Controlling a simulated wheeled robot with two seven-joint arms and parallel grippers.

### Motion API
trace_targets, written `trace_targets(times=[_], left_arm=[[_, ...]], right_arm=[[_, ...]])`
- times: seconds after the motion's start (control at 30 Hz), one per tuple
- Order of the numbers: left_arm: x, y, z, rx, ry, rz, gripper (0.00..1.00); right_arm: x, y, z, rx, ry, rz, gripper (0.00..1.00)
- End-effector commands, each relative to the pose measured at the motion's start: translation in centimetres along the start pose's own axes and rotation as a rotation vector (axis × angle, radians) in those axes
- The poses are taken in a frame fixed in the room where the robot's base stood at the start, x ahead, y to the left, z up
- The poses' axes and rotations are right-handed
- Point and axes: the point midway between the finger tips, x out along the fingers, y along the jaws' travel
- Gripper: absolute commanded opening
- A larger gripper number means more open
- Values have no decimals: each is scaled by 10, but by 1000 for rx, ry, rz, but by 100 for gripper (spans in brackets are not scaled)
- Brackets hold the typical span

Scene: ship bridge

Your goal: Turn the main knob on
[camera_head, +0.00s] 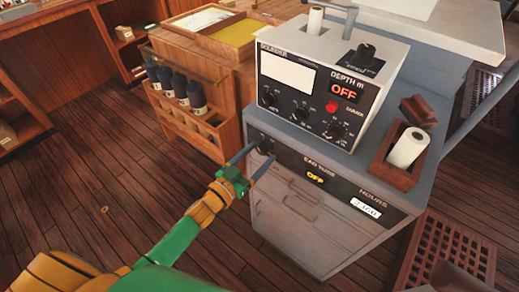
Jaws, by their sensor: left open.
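A grey cabinet (310,217) carries a dark front panel with an orange OFF display (315,177). A small dark knob (266,146) sits at the left end of this panel. My left gripper (263,151) is open, with its two thin fingers reaching up to the panel, one on each side of this knob. I cannot tell whether the fingers touch it. The knob's marking is hidden or too small to read. My right gripper is not in view.
On the cabinet stands a sounder box (320,80) with several knobs, a red button and an OFF display. A wooden holder with a paper roll (407,148) is to its right. A wooden rack with dark bottles (196,95) stands left. The plank floor (85,185) is largely clear.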

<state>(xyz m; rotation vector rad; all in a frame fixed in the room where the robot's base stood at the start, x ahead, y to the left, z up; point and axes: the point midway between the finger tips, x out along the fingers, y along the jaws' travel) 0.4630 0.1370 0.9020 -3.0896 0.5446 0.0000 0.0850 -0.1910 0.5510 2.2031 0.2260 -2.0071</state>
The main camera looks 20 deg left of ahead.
Motion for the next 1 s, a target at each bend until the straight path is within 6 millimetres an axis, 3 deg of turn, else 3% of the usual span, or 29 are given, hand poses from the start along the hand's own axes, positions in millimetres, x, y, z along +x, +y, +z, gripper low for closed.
trace_targets(times=[0.1,0.37,0.63,0.67,1.0], left_arm=[[10,0,0,-1,0,1,74],[12,0,0,0,-1,1,74],[12,0,0,0,-1,1,4],[12,0,0,0,-2,1,0],[12,0,1,51,-2,0,0]], right_arm=[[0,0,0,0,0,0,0],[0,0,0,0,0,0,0],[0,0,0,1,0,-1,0],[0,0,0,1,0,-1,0],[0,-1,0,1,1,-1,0]])
